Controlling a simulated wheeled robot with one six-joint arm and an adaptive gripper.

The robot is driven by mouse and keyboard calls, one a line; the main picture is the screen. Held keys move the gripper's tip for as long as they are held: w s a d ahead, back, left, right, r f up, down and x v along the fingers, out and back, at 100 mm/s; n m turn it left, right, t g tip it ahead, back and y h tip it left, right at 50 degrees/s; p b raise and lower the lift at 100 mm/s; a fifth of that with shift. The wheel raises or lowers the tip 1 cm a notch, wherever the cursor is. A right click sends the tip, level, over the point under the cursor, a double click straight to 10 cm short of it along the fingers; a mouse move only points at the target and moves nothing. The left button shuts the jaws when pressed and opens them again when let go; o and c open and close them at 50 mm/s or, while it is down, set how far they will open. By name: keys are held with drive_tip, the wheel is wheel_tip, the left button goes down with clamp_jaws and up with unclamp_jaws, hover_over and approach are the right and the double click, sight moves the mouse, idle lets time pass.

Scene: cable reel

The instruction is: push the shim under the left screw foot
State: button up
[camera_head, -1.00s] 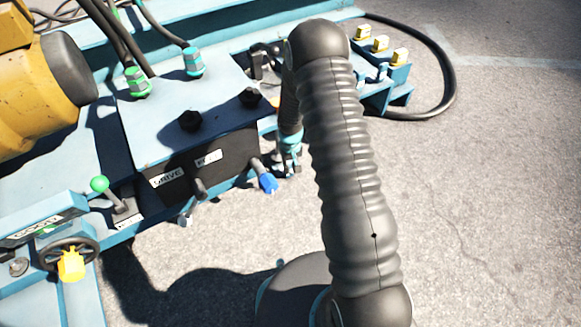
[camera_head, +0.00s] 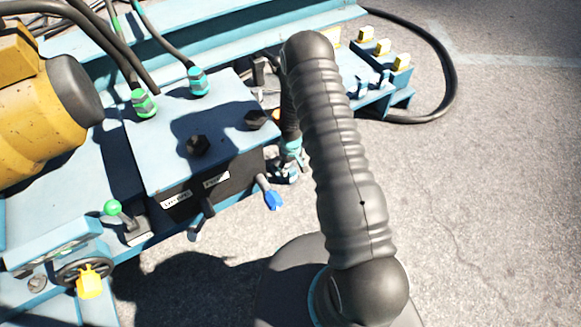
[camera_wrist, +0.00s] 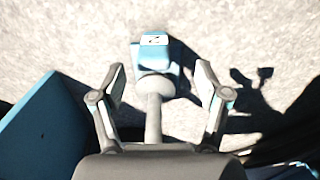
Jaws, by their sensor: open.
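My gripper (camera_head: 287,172) is low beside the front right corner of the control box, partly behind my arm. In the wrist view my gripper (camera_wrist: 160,66) is open, one finger on each side of a grey stem with a round end, which looks like the screw foot (camera_wrist: 154,88). A blue block with a raised, marked tab, apparently the shim (camera_wrist: 155,42), lies at the round end, ahead of and between the fingertips. I cannot tell whether the block is under the foot or only against it.
A blue panel (camera_wrist: 40,130) stands left of my gripper. A rack with yellow-topped pieces (camera_head: 385,85) and a black cable are at the back right. Open pavement lies right.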

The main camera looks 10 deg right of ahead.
drive_tip(key=shift+d, duration=0.45)
hover_over(293, 184)
drive_tip(key=shift+f, duration=3.75)
drive_tip(key=shift+w, duration=0.1)
clamp_jaws()
